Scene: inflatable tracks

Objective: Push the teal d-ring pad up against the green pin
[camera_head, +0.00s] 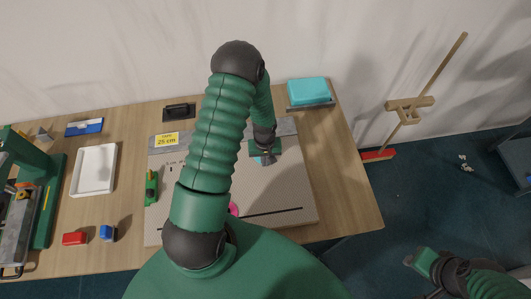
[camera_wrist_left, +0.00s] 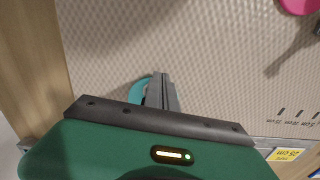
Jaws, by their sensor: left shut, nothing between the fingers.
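The teal d-ring pad (camera_wrist_left: 136,92) lies on the beige mat, mostly hidden behind my left gripper's fingers in the left wrist view. In the head view only a sliver of the teal pad (camera_head: 257,159) shows beside the fingers. My left gripper (camera_head: 267,160) is shut and empty, low over the right half of the mat; its fingers (camera_wrist_left: 161,92) overlap the pad in the wrist view, and contact cannot be told. A green upright piece (camera_head: 151,187) stands at the mat's left edge; I cannot tell whether it is the green pin. My right gripper (camera_head: 420,262) is off the table, lower right.
A pink pad (camera_head: 233,208) lies on the mat (camera_head: 288,185), partly behind my arm. A yellow 25 cm label (camera_head: 166,140) sits at the mat's back left. A white tray (camera_head: 94,170), red block (camera_head: 75,239) and blue block (camera_head: 108,233) are left. A teal box (camera_head: 308,91) is back right.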

